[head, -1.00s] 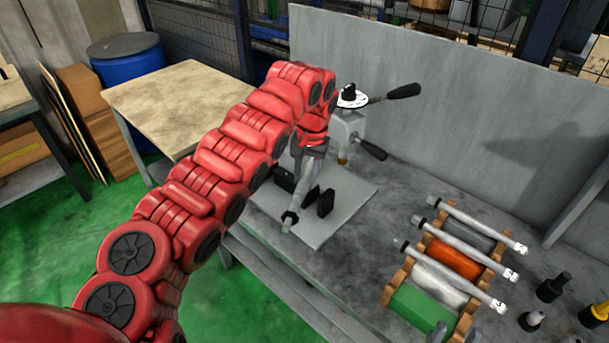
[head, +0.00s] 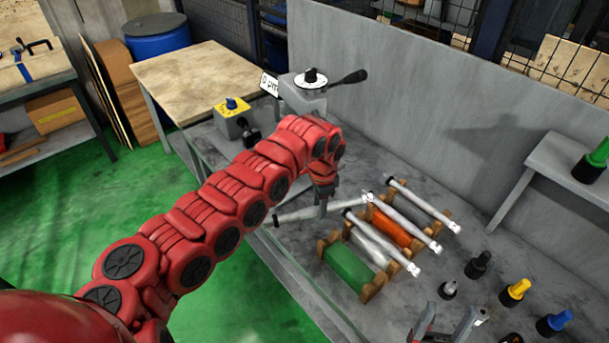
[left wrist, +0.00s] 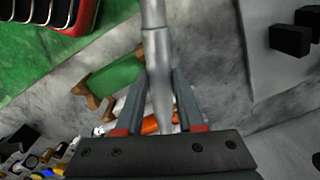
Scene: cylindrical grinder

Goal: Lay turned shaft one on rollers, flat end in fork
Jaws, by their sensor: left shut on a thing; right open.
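My left gripper (head: 322,207) is shut on a grey turned shaft (head: 290,214). It holds the shaft roughly level above the bench, left of the rack; the shaft's right end reaches the rack's back edge in the picture. In the left wrist view the shaft (left wrist: 155,50) runs up between the fingers (left wrist: 160,115). The rollers and fork cannot be made out; my left arm hides much of the machine (head: 305,95). Two black blocks (left wrist: 290,40) stand on the grey plate in the left wrist view. My right gripper (head: 448,328) is open and empty at the bottom edge.
A wooden rack (head: 372,288) with coloured sections holds three other shafts (head: 405,224); its green section (head: 348,266) is bare. Several tool holders (head: 517,291) stand to the right. A grey wall panel (head: 400,120) closes the back. A yellow-topped box (head: 232,107) is at the left.

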